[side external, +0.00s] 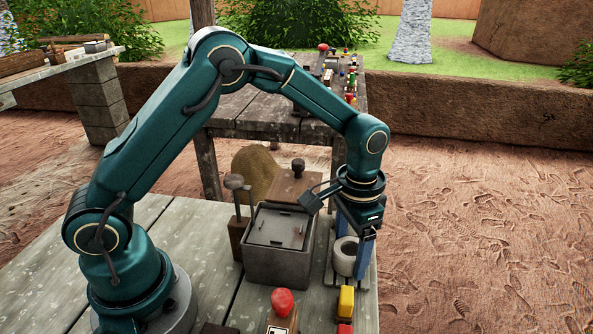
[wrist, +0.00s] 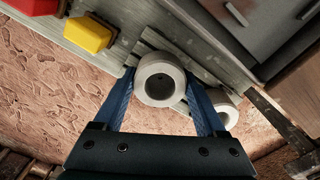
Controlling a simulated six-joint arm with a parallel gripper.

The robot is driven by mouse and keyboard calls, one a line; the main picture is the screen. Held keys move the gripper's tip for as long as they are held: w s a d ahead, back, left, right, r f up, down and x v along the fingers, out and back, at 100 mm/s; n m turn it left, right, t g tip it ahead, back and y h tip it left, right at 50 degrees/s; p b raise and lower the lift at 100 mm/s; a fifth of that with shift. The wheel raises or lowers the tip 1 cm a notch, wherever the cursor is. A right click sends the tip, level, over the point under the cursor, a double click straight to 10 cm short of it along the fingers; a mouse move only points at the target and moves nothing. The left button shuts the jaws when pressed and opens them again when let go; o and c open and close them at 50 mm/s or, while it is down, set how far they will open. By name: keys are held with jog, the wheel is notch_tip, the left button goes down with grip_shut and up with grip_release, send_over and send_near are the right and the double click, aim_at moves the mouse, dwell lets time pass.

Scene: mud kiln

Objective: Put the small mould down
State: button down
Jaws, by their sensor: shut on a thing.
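The small mould, a pale round ring with a dark hole (wrist: 160,78), sits between the two blue fingers of my gripper (wrist: 160,84) in the wrist view. My gripper is shut on it. In the side view my gripper (side external: 354,262) points down at the table's right edge, with a pale ring (side external: 344,258) at its fingers. The ring is low over a slatted rack (wrist: 150,42); I cannot tell whether it touches the slats. A second pale ring (wrist: 228,108) stands beside it, partly hidden behind the right finger.
A grey lidded box (side external: 277,262) stands close left of my gripper. A yellow block (side external: 346,301), a red block (side external: 344,328) and a red-knobbed box (side external: 282,310) stand nearer the front. The table edge is close on the right, with bare ground beyond.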

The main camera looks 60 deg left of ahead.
grip_release()
notch_tip(320, 180, up, 12)
dwell(0.5)
jog(key=shift+r, duration=0.1)
